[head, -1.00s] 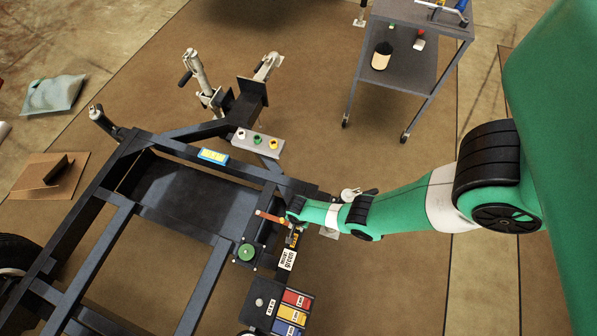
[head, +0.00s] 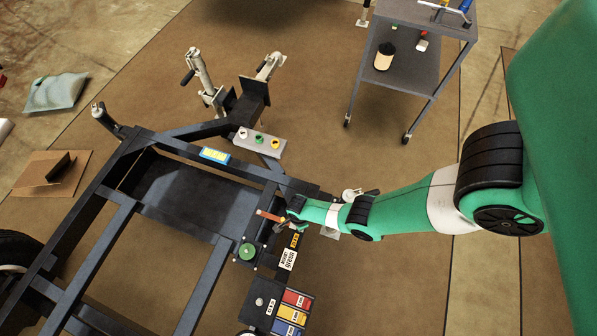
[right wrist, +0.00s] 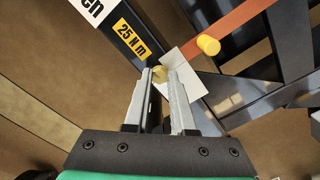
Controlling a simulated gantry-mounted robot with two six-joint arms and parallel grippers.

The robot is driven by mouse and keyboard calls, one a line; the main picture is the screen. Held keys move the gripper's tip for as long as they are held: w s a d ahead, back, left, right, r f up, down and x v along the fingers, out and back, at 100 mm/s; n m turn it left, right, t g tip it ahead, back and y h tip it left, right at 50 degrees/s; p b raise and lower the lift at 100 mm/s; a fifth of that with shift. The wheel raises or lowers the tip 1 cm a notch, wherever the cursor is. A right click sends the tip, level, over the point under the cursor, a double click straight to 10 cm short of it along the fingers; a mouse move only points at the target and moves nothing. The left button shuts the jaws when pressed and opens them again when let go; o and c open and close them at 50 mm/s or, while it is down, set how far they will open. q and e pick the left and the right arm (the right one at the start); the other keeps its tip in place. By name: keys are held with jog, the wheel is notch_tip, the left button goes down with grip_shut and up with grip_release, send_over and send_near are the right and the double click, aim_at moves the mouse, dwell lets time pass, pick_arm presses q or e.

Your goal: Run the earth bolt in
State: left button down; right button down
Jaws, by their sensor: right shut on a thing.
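My right gripper (right wrist: 160,78) is shut on a small yellow bolt head (right wrist: 159,72), which looks like the earth bolt. The bolt sits beside a white plate (right wrist: 184,70) at the end of an orange strap (right wrist: 250,32), over the dark frame. The bolt's shank and hole are hidden. My left gripper is not in view.
A "25 N m" label (right wrist: 131,40) lies on the frame rail beside my fingers. A green round part (head: 248,252) is nearby on the frame (head: 208,262). Red, yellow and blue boxes (head: 290,312) are at the bottom. A grey cart (head: 418,72) stands at upper right.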

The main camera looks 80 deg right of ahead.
dwell(0.4)
jog(key=c, duration=0.7)
grip_release()
jog(key=shift+c, duration=0.2)
jog(key=shift+r, duration=0.1)
notch_tip(320, 180, up, 12)
jog(key=p, duration=1.1)
jog(key=shift+f+p, duration=0.25)
jog(key=shift+p, duration=0.1)
